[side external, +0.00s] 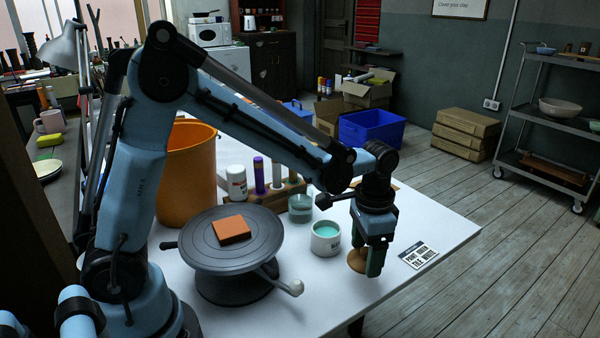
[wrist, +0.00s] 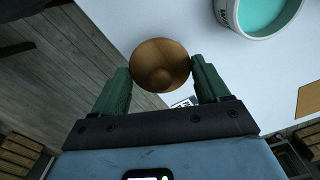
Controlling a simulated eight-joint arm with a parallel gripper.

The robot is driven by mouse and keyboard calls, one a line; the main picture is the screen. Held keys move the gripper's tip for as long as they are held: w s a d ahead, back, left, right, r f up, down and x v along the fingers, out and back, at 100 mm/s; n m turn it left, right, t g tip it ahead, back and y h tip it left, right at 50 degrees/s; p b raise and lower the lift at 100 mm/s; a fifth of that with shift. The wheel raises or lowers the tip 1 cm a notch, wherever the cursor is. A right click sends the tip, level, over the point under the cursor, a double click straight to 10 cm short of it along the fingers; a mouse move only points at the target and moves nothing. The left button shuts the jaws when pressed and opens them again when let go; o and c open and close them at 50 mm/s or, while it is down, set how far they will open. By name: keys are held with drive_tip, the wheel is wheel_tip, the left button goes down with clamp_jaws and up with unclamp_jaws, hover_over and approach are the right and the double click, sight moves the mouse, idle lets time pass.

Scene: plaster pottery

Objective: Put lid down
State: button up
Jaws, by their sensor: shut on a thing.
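The lid is a round brown wooden disc with a knob (wrist: 160,52). It sits between the two green fingers of my gripper (wrist: 161,74) in the wrist view, and the fingers are shut on it. In the side view the lid (side external: 356,261) shows beside my gripper (side external: 368,268), partly hidden by a finger. My gripper points down near the right part of the white table (side external: 440,228). I cannot tell whether the lid touches the table. An open white jar of turquoise glaze (side external: 326,240) stands just left of the lid; it also shows at the wrist view's top right (wrist: 262,12).
A printed card (side external: 419,256) lies right of my gripper. A second jar (side external: 300,209) and a wooden rack of bottles (side external: 272,190) stand behind. A turntable with an orange tile (side external: 231,229) is at the left, near an orange bucket (side external: 190,170). The table's right side is mostly clear.

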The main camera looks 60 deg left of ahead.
sight(364, 263)
drive_tip(key=shift+w+a+f, duration=0.2)
drive_tip(key=shift+a+f, duration=0.05)
drive_tip(key=shift+f, duration=1.95)
drive_tip(key=shift+f, duration=0.1)
drive_tip(key=o, duration=1)
